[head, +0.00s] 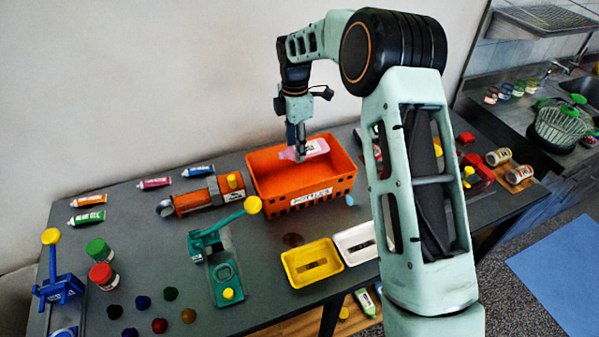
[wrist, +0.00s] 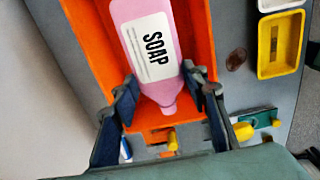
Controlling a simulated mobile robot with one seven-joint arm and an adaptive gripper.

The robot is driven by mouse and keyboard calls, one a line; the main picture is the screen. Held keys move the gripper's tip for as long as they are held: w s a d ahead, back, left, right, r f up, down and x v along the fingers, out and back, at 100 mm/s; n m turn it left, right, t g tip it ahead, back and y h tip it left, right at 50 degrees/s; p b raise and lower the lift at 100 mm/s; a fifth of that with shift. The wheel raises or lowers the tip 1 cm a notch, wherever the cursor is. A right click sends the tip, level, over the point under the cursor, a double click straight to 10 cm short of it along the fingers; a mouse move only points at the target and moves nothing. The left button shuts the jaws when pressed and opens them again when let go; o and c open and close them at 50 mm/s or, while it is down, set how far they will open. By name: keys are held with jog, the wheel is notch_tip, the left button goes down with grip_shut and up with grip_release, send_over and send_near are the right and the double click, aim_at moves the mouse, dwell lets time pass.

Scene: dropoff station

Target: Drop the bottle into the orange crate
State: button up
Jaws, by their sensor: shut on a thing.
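The pink bottle (head: 312,149) has a white label; in the wrist view the bottle (wrist: 148,50) reads "SOAP". My gripper (head: 299,152) is shut on the bottle near its narrow neck end. In the wrist view the fingers of my gripper (wrist: 168,100) stand on both sides of the neck. The bottle lies roughly level over the opening of the orange crate (head: 310,192), which has a white label on its front. The crate wall also shows around the bottle in the wrist view (wrist: 88,35). I cannot tell how far the bottle is above the crate floor.
A yellow tray (head: 312,262) and a white tray (head: 356,242) lie in front of the crate. An orange device (head: 195,199) and a green lever press (head: 226,272) stand to its left. Several tubes lie at the back left. A wall is behind the table.

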jog(key=shift+s+f+b, duration=0.15)
jog(key=shift+f+b, duration=0.25)
jog(key=shift+f, duration=0.2)
notch_tip(320, 180, down, 5)
jog(key=b, duration=0.3)
jog(key=shift+r, duration=0.15)
jog(key=o, duration=0.9)
jog(key=shift+r, duration=0.15)
notch_tip(320, 180, up, 12)
jog(key=shift+f, duration=0.1)
